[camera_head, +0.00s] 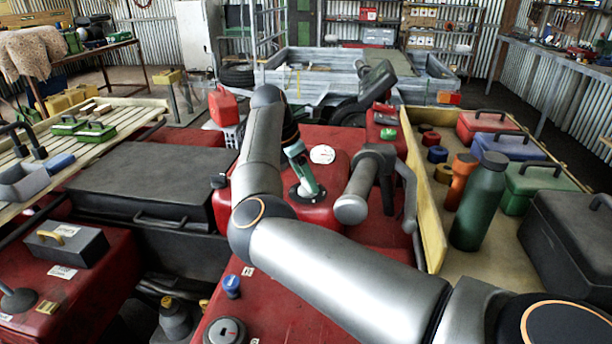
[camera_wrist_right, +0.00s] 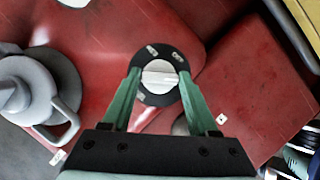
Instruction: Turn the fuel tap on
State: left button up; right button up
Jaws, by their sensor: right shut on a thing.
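The fuel tap shows in the right wrist view as a round black dial with small white labels and a pale grey bar-shaped knob (camera_wrist_right: 160,75). The bar lies roughly across the picture; the labels are too small to read surely. My right gripper (camera_wrist_right: 160,73) has its two green fingers on either side of the knob and is shut on it. In the head view my right gripper (camera_head: 307,188) reaches down to the red bodywork, and the tap's dark dial (camera_head: 293,193) shows partly beneath it. My left gripper is not in view.
A grey handlebar grip and lever (camera_head: 352,208) stand just right of the gripper. A black case (camera_head: 150,185) sits at left. A wooden tray (camera_head: 429,215) holds a green bottle (camera_head: 478,205) and toolboxes. A red can (camera_head: 223,107) stands behind.

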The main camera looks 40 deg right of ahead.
jog(key=shift+m+g, duration=0.3)
jog(key=shift+m, duration=0.6)
jog(key=o, duration=1.4)
jog(key=p+v, duration=0.1)
jog(key=v, duration=1.1)
jog(key=shift+w+r, duration=0.15)
jog(key=shift+r, duration=0.15)
